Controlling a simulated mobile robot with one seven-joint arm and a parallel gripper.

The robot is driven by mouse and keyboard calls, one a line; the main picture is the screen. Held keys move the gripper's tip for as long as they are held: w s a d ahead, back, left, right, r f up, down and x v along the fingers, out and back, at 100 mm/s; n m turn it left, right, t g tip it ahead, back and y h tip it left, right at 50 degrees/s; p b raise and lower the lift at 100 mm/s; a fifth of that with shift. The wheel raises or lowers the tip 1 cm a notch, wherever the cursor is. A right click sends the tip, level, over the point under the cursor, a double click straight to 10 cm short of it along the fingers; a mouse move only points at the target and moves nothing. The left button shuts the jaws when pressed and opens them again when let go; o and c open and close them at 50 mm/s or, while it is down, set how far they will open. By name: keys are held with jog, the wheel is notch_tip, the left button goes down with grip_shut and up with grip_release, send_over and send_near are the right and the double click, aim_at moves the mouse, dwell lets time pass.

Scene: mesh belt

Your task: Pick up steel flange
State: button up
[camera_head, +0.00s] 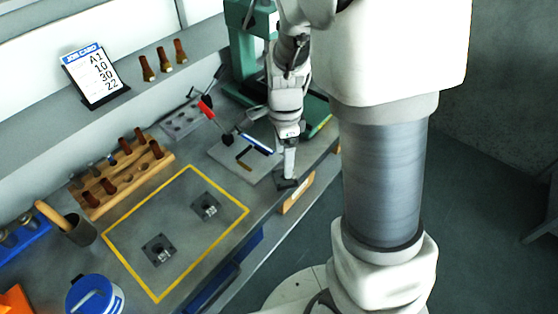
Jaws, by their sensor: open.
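Two dark grey square flanges with raised hubs lie inside the yellow outline on the bench: one flange (206,207) toward the right and another flange (159,250) toward the lower left. My gripper (289,176) points down at the bench's front edge, to the right of the outline. It is open. A dark flat piece (284,184) shows right at its fingertips; it may be another flange, and I cannot tell whether the fingers touch it. The fingers are small and partly merge with it.
A wooden block (297,196) is beside my gripper at the bench edge. Behind are a grey plate with a red-handled clamp (207,106) and a green machine (243,50). A wooden tool rack (130,182) and blue-lidded tub (92,296) stand left. The yellow-outlined area (126,268) is mostly clear.

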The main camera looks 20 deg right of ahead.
jog(key=f, duration=0.4)
jog(key=f+b, duration=0.1)
jog(key=f, duration=0.2)
jog(key=shift+w+d+f, duration=0.1)
jog(key=shift+w+d, duration=0.05)
jog(key=shift+d, duration=0.1)
jog(key=shift+c, duration=0.3)
grip_shut()
